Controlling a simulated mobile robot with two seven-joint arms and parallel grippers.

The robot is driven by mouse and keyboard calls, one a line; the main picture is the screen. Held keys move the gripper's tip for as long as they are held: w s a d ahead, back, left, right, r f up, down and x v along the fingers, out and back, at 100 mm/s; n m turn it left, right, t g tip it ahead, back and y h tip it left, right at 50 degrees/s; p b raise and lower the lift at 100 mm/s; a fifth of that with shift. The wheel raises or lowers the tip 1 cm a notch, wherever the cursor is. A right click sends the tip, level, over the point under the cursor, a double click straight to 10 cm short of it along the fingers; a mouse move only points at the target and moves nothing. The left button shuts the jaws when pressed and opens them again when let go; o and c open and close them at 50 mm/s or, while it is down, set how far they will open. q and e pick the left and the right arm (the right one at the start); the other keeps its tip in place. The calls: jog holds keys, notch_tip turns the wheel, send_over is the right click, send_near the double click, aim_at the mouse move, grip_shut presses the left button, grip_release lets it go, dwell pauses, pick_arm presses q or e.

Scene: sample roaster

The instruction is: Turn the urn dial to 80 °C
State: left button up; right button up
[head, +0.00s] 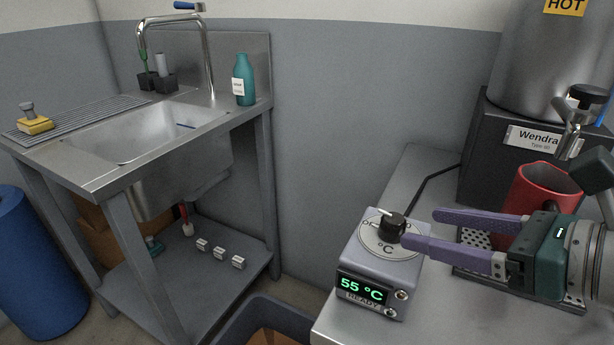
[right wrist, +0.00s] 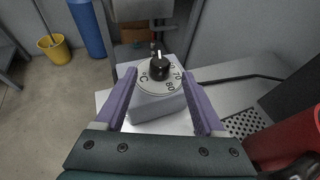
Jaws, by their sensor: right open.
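The urn dial is a black knob (head: 391,227) with a white pointer, on a round scale atop a grey control box (head: 372,262). The box's green display (head: 362,288) reads 55 °C, with READY below. In the right wrist view the knob (right wrist: 159,69) stands ahead, with 70 and 80 readable on the scale's right side. My right gripper (head: 421,228) has purple fingers, open and empty. Its fingertips are close to the knob, on its right in the head view; I see no clear contact. The steel urn (head: 545,60) stands behind at the right. My left gripper is out of view.
A red mug (head: 540,190) stands on a drip grate beside my right gripper, below the urn tap (head: 578,120). A dark cable (head: 430,180) runs behind the box. A sink table (head: 110,180) stands left, and an open bin (head: 265,325) is on the floor between.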

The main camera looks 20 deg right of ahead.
aim_at(399, 221)
jog(key=shift+b+x, duration=0.3)
jog(key=shift+x, duration=3.05)
jog(key=shift+c, duration=0.3)
jog(key=shift+r, duration=0.1)
grip_shut()
